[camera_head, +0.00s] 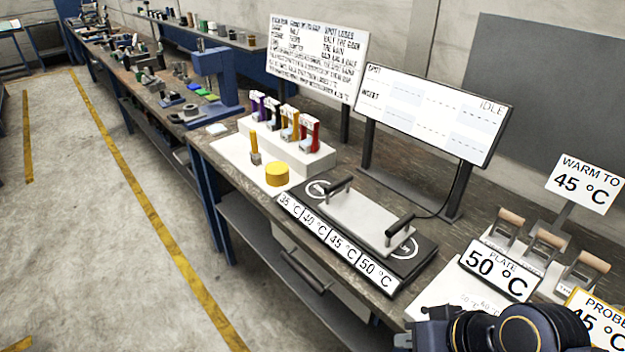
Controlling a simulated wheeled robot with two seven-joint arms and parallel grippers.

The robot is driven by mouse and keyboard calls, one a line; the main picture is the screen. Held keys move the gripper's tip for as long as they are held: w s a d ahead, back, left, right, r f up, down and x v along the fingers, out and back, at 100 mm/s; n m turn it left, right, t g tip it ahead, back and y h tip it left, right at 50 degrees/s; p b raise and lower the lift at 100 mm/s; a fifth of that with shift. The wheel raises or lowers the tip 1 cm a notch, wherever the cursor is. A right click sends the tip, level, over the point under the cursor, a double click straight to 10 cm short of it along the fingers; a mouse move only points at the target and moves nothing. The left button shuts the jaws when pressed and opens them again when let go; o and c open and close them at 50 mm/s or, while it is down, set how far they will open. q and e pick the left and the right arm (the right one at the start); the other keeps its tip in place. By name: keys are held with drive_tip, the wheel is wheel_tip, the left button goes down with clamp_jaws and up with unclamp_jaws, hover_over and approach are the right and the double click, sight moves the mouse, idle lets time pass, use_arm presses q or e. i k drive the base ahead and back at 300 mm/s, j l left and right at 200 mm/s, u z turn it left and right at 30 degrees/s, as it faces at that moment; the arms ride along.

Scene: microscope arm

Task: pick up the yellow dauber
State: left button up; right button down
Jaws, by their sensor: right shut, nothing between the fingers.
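A slim yellow stick with a greyish lower end (254,147), which looks like the yellow dauber, stands upright on a white mat (228,152). A short yellow cylinder (277,174) sits just in front of it, to the right. Behind them a white rack (318,160) holds purple, black, yellow-orange and red items. My right gripper (425,336) is at the bottom right, shut and empty, well away from the yellow stick; its fingertips are hard to make out. My left gripper is not in view.
A hot plate (365,215) with two black handles and temperature labels lies between my right gripper and the white mat. Sign boards (432,112) stand behind. A blue press (212,80) stands farther left. Wooden-handled items (545,245) and temperature cards are at the right.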

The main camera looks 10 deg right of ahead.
sight(255, 155)
drive_tip(key=i+j+z, duration=0.15)
drive_tip(key=z, duration=0.85)
drive_tip(key=i+j+z, duration=0.15)
drive_tip(key=j+z, duration=0.3)
drive_tip(key=j, duration=0.35)
drive_tip(key=j+z, duration=0.4)
drive_tip(key=j, duration=0.45)
drive_tip(key=i+j, duration=0.15)
drive_tip(key=j, duration=0.25)
drive_tip(key=i+j, duration=0.15)
drive_tip(key=j, duration=0.3)
drive_tip(key=i+j, duration=0.1)
drive_tip(key=j, duration=0.3)
drive_tip(key=i+j+z, duration=0.1)
drive_tip(key=j, duration=0.35)
drive_tip(key=i, duration=0.05)
